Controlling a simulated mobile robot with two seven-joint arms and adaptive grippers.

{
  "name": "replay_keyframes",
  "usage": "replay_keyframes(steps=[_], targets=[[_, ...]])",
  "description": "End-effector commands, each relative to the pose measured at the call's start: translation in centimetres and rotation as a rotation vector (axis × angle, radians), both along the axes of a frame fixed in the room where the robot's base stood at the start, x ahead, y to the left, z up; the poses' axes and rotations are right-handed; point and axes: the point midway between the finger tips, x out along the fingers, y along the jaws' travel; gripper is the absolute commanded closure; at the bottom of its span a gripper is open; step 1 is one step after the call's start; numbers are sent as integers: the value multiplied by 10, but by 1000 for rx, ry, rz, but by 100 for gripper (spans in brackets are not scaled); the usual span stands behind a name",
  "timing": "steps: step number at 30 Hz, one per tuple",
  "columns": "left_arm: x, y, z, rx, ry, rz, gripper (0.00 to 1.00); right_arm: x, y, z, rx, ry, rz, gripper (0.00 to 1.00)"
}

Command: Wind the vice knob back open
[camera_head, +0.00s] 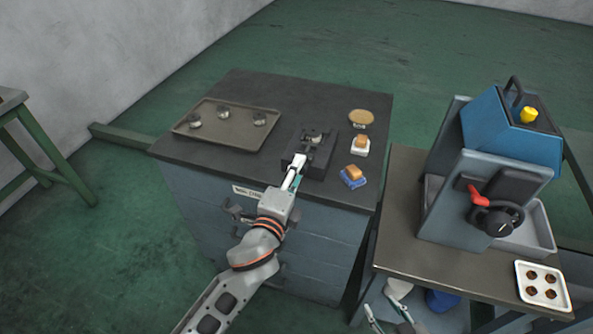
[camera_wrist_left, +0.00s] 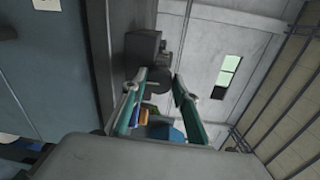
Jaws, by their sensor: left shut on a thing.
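The small dark vice (camera_head: 322,158) stands near the front edge of the dark bench top, with a round metallic piece (camera_head: 316,138) at its jaws. My left gripper (camera_head: 298,165) reaches in from the front and is shut on the vice knob, whose dark round end shows between the fingers in the left wrist view (camera_wrist_left: 159,81). The fingers hide most of the knob in the head view. My right gripper (camera_head: 384,308) is low at the bottom edge, below the side table, with its fingers apart and nothing seen between them.
A tray (camera_head: 225,135) with several round metal pieces lies left of the vice. A blue machine (camera_head: 510,145) and white tray (camera_head: 560,297) occupy the side table.

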Motion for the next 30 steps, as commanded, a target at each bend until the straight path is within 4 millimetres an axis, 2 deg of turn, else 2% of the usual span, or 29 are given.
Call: replay_keyframes(steps=[2, 3, 4, 17, 20, 30], targets=[[0, 1, -1, 2, 0, 2, 93, 0, 0, 0, 0, 0, 1, 60], [0, 1, -1, 2, 0, 2, 61, 0, 0, 0, -1, 0, 2, 60], [0, 1, -1, 2, 0, 2, 55, 0, 0, 0, -1, 0, 3, 60], [-5, 2, -1, 3, 1, 0, 55, -2, 0, -2, -2, 5, 5, 60], [-17, 6, 0, 3, 1, 0, 55, -2, 0, -1, -2, 3, 4, 60], [-81, 26, 4, 2, 3, 0, 55, -1, 0, 0, -2, 1, 4, 60]])
